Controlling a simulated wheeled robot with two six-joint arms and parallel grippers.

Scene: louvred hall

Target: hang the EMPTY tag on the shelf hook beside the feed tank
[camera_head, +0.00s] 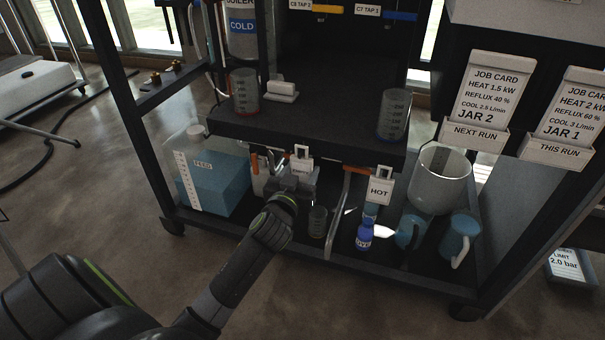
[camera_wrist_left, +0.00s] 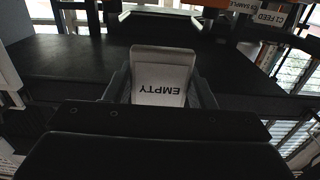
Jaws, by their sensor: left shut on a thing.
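The white EMPTY tag (camera_wrist_left: 160,82) is between the jaws of my left gripper (camera_wrist_left: 160,95) in the left wrist view, its lettering upside down. In the head view the left gripper (camera_head: 295,185) is at the shelf's front, just right of the feed tank, shut on the tag (camera_head: 301,163). The feed tank (camera_head: 215,184), holding blue liquid, stands on the lower deck at left. The shelf hook beside the tank is hard to make out; whether the tag touches it I cannot tell. My right gripper is not in view.
A HOT tag (camera_head: 380,190) hangs at the shelf edge to the right. A small beaker (camera_head: 318,221), a blue bottle (camera_head: 364,237), blue jugs (camera_head: 459,238) and a large clear vessel (camera_head: 440,180) crowd the lower deck. Beakers (camera_head: 394,114) stand on the upper shelf.

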